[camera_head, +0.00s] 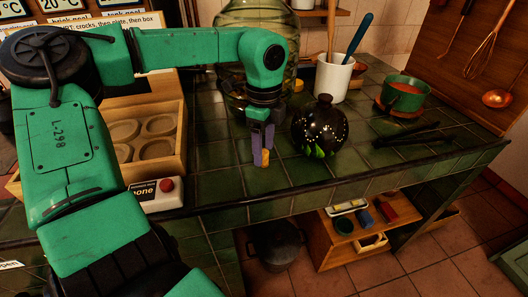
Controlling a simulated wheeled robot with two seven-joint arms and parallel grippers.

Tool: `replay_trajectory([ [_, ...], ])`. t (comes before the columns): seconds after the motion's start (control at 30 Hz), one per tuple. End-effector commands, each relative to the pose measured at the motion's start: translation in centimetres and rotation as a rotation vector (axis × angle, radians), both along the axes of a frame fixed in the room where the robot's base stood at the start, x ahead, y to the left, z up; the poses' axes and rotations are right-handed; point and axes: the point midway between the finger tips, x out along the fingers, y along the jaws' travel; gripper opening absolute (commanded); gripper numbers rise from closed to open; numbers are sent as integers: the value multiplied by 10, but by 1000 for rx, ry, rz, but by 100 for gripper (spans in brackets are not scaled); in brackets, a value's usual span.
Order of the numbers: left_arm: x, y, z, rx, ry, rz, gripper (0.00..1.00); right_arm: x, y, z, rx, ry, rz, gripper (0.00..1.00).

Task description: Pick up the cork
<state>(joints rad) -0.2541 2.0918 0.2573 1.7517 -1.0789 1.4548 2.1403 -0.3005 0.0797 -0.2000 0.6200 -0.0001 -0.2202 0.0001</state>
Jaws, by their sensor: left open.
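The cork (265,158) is a small orange-tan piece low on the green tiled counter (225,183), near its front edge. My left gripper (262,146) points down at it with purple-grey fingers. The fingers are open, and their tips are at the cork, partly hiding it. I cannot tell whether they touch it. My right gripper is out of view.
A dark round painted vase (320,127) stands close to the right of my left gripper. A large glass jar (235,80) stands behind. A wooden tray with round hollows (178,154) and a box with a red button (166,184) lie left. A white mug (334,78) and green pot (404,93) stand farther right.

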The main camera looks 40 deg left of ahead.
Motion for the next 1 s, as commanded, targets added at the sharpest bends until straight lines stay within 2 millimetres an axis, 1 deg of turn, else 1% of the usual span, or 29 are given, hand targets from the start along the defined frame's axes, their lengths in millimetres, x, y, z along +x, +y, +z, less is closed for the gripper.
replay_trajectory([
  [0.1,0,0,0,0,-1,0,64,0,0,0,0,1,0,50],
  [0.13,0,0,1,0,-1,0,56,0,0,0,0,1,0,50],
  [0.17,0,0,1,0,-1,0,45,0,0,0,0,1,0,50],
  [0.2,0,0,1,1,-1,0,29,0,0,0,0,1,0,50],
  [0.27,0,0,1,1,-1,0,6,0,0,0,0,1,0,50],
  [0.3,0,0,1,1,-1,0,0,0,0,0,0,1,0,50],
  [0.6,0,0,2,1,-1,0,0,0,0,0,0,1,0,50],
  [0.67,1,0,5,2,-1,0,0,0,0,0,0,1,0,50],
  [0.77,1,1,16,3,-4,0,0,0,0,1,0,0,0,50],
  [0.87,1,1,36,4,-6,1,0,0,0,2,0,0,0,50],
  [0.97,1,1,69,6,-7,2,0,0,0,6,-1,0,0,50],
  [1.0,1,1,85,7,-6,2,0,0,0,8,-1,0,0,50],
])
